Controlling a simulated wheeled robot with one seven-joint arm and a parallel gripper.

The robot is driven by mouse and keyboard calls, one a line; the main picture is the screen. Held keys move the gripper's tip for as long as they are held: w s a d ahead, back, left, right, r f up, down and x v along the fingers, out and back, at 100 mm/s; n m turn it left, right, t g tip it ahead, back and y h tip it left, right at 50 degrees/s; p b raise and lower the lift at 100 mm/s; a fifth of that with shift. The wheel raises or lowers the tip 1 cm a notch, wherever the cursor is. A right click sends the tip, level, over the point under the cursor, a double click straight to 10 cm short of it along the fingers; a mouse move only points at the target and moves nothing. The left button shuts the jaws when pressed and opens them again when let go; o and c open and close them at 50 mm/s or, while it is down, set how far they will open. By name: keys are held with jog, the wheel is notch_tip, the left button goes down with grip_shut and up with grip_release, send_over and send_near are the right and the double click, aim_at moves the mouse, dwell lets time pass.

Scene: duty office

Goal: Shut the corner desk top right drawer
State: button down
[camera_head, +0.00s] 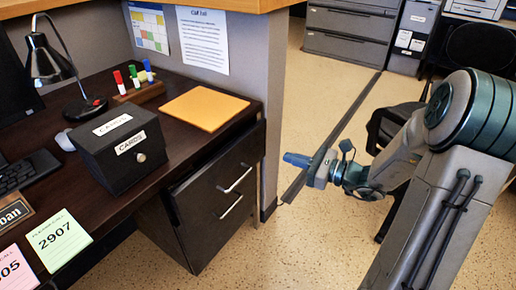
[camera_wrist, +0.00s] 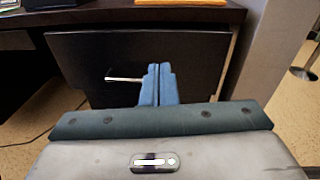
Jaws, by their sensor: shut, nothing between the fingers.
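The corner desk's top right drawer (camera_head: 208,185) has a dark front with a silver handle (camera_head: 237,180). In the head view its front stands out a little from under the desk top. In the wrist view the dark drawer front (camera_wrist: 90,55) faces me, with the handle (camera_wrist: 123,79) left of my fingers. My gripper (camera_head: 297,159) is shut and empty, its blue fingers (camera_wrist: 157,84) together and pointing at the right part of the front. In the head view it is apart from the drawer, to its right. Contact cannot be told from the wrist view.
A lower drawer handle (camera_head: 230,206) sits below. The desk top (camera_head: 165,105) holds a black card box (camera_head: 122,150), an orange folder (camera_head: 205,108), a lamp (camera_head: 50,62) and markers. A grey partition (camera_head: 270,90) stands behind. Speckled floor (camera_head: 315,220) is clear before the drawers.

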jog(key=w+d+m+t, duration=0.2)
jog(key=b, duration=0.5)
send_near(249, 135)
jog(key=x, duration=0.5)
jog(key=shift+w+a+f, duration=0.1)
jog(key=shift+w+a, duration=0.15)
jog(key=shift+a, duration=0.05)
jog(key=shift+w+a, duration=0.35)
jog(key=shift+a, duration=0.1)
